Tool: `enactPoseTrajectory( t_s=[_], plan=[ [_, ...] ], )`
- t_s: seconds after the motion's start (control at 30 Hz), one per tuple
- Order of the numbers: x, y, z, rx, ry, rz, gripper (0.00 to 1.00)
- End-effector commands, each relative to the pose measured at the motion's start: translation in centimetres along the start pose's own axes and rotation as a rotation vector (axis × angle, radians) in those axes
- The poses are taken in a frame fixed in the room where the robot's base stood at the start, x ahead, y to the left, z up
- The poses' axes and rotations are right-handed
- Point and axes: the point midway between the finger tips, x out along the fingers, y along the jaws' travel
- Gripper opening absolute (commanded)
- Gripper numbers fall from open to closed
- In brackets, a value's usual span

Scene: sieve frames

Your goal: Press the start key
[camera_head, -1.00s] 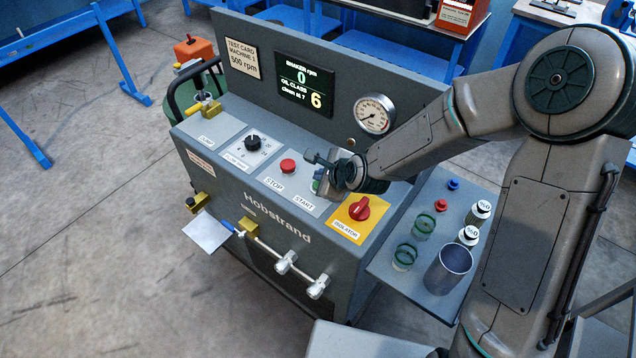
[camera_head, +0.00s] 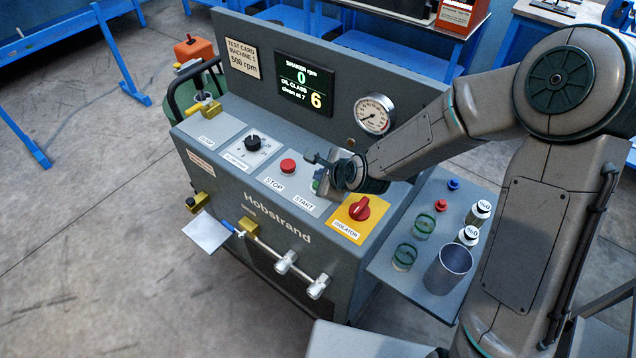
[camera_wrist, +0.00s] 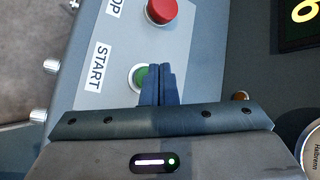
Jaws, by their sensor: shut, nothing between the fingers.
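The start key is a green round button (camera_wrist: 139,76) in a pale ring, beside the START label (camera_wrist: 96,67) in the wrist view. My gripper (camera_wrist: 159,72) is shut and empty, and its fingertips overlap the right part of the green button in that view. I cannot tell whether they touch it. In the head view my gripper (camera_head: 318,170) is over the START plate, and only a bit of green shows beneath it. The red STOP button (camera_head: 288,166) is just left of it. The display (camera_head: 304,84) reads shaker rpm 0 and oil class 6.
The red isolator knob (camera_head: 360,208) on its yellow plate is close to the right of my gripper. The upright back panel with a round gauge (camera_head: 374,114) rises behind. A side shelf (camera_head: 386,262) at right holds jars, bottles and a metal cup (camera_head: 449,270).

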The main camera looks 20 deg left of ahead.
Motion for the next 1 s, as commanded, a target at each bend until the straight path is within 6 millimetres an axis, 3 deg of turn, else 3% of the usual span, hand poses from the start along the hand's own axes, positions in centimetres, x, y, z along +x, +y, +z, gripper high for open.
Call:
enactPoseTrajectory(
  t_s=[1.0],
  plan=[
    [0.86,0.63,-0.65,0.0,0.0,0.0,0.0]
  ],
)
